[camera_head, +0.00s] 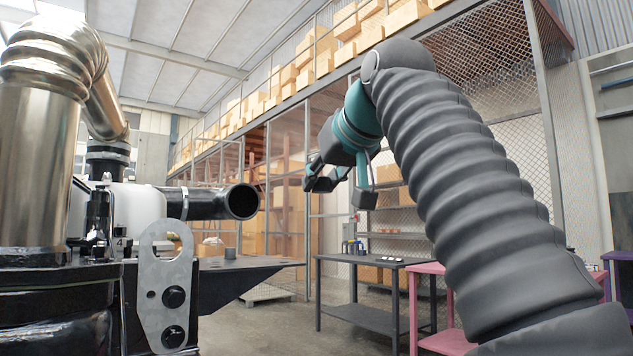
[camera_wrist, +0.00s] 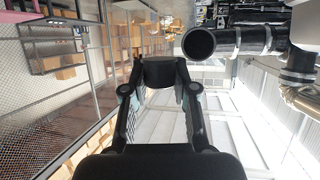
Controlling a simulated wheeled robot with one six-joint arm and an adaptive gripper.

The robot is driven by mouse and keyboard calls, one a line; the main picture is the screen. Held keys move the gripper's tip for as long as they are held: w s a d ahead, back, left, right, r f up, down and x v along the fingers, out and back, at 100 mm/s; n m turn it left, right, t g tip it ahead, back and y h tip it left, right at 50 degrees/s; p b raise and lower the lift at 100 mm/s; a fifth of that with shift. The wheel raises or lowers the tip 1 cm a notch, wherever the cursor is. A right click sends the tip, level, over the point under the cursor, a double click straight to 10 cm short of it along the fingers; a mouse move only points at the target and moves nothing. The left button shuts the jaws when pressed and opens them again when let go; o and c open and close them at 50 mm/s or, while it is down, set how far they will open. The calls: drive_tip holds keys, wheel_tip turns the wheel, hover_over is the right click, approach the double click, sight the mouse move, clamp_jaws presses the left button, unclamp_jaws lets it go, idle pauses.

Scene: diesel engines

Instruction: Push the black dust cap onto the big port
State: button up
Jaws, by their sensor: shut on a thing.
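The black dust cap (camera_wrist: 160,72) is between the two fingertips of my gripper (camera_wrist: 160,80) in the wrist view. My gripper (camera_head: 338,188) is shut on it, in the air to the right of the engine in the head view. There, I cannot tell the cap from the dark fingers. The big port (camera_head: 241,201) is the open round end of a black pipe, facing right. It also shows in the wrist view (camera_wrist: 198,44), up and to the right of the cap. Cap and port are apart, and the port is uncovered.
A steel lifting plate (camera_head: 165,285) and a shiny exhaust pipe (camera_head: 40,150) are on the engine at left. A grey table (camera_head: 375,318) stands behind. Open air lies between gripper and port.

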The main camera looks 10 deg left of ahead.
idle(0.4)
